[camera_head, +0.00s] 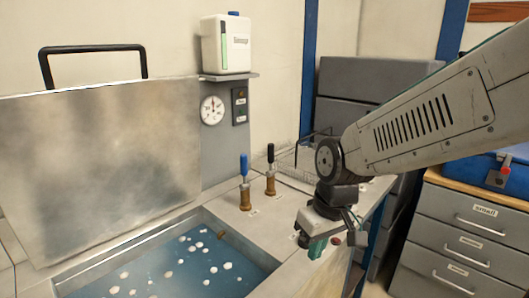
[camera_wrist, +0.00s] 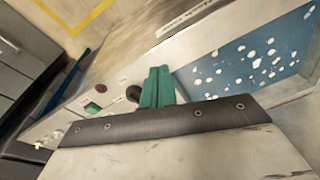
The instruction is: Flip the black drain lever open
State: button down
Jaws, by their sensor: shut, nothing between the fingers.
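The black drain lever (camera_head: 270,153) stands upright on a brass valve (camera_head: 271,184) on the bench top in the head view. A blue lever (camera_head: 244,166) stands upright on a similar brass valve just left of it. My gripper (camera_head: 317,248) points down by the bench's front edge, to the right of and nearer than the black lever, and apart from it. Its green fingers (camera_wrist: 158,86) are together and empty in the wrist view. I cannot make out either lever in the wrist view.
A water basin (camera_head: 108,262) with floating white pieces lies left of my gripper, its metal lid (camera_head: 100,165) raised. A wire rack (camera_head: 300,165) sits behind the levers. The wrist view shows a front panel with a red button (camera_wrist: 100,87) and a black knob (camera_wrist: 133,93).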

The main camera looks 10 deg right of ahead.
jog(key=w+a+f+n+t, duration=0.1)
jog(key=w+a+f, duration=0.1)
jog(key=w, duration=0.3)
jog(key=w+a+f+n+t, duration=0.1)
jog(key=w+a, duration=0.1)
jog(key=w, duration=0.3)
jog(key=w+a+f+n+t, duration=0.2)
jog(key=w, duration=0.3)
jog(key=shift+f+y, duration=0.3)
jog(key=shift+y, duration=0.1)
jog(key=w+n+t, duration=0.1)
jog(key=w, duration=0.2)
jog(key=w+a+n+t, duration=0.1)
jog(key=w+t, duration=0.1)
jog(key=w, duration=0.1)
jog(key=w+a+f+n+t, duration=0.1)
jog(key=w, duration=0.2)
jog(key=shift+w+f, duration=0.1)
jog(key=shift+w, duration=0.15)
jog(key=w+d+r+n+t+h, duration=0.1)
jog(key=w+r+n+t+h, duration=0.15)
jog(key=w+r+t, duration=0.35)
jog(key=n+t+h, duration=0.2)
jog(key=n, duration=0.1)
send_near(271, 159)
notch_tip(271, 159, up, 2)
jog(key=a, duration=0.3)
jog(key=shift+d+r+t, duration=0.25)
jog(key=shift+r+t, duration=0.05)
jog(key=shift+r, duration=0.15)
